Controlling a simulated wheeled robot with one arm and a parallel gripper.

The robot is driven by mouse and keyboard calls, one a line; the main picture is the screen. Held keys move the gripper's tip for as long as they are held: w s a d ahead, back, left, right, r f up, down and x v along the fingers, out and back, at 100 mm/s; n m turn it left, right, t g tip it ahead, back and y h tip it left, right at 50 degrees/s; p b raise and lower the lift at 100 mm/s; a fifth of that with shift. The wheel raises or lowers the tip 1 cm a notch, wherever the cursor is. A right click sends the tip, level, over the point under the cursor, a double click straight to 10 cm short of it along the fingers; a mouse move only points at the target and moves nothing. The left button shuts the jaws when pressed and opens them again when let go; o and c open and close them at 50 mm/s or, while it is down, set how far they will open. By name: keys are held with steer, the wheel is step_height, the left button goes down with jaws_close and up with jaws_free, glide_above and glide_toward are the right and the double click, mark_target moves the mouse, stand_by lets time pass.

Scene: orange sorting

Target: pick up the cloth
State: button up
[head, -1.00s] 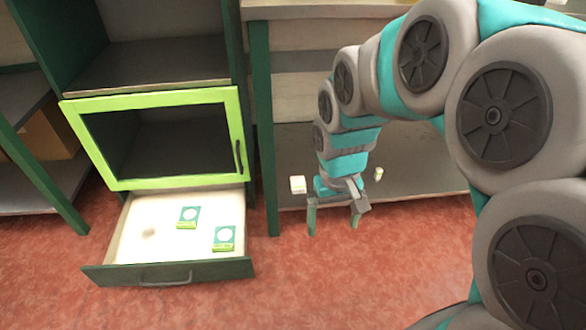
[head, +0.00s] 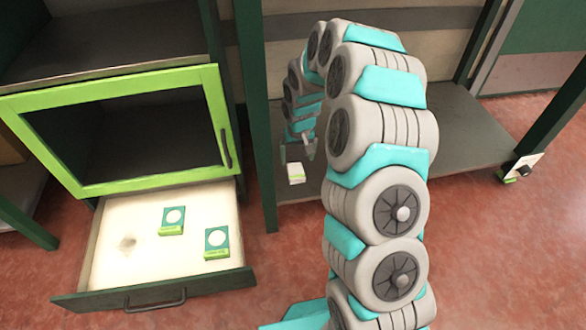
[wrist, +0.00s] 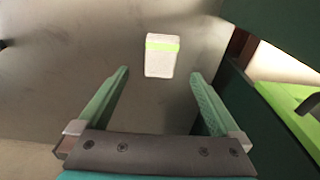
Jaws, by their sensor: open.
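A small white block with a green band (head: 295,173) lies on the grey lower shelf (head: 450,135). It may be the folded cloth; I cannot tell for sure. In the wrist view the white block (wrist: 161,58) is ahead of my gripper (wrist: 160,74), roughly midway between the fingers and just past their tips. The green fingers are open, with nothing held between them. In the head view my gripper (head: 308,146) is small and partly hidden by my arm, close to the white block.
A green post (head: 257,120) stands left of the shelf. A small white-and-green item (head: 522,167) is at the right.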

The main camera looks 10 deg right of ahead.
mark_target(296, 171)
steer(key=shift+w+f, duration=0.25)
steer(key=shift+f, duration=0.15)
steer(key=f, duration=0.5)
steer(key=f+b, duration=0.1)
steer(key=f, duration=0.1)
steer(key=shift+w+a+f, duration=0.15)
steer(key=shift+w+f, duration=0.1)
steer(key=shift+w, duration=0.15)
steer(key=c, duration=1.4)
steer(key=shift+r, duration=0.1)
steer(key=shift+r, duration=0.9)
steer(key=shift+s+r+p, duration=0.15)
steer(key=shift+r+p, duration=0.2)
steer(key=shift+r, duration=0.6)
steer(key=s, duration=1)
steer(key=s+d+r, duration=0.1)
steer(key=s, duration=0.4)
steer(key=shift+s+r+p, duration=0.1)
steer(key=shift+s+p, duration=0.25)
steer(key=shift+p, duration=0.05)
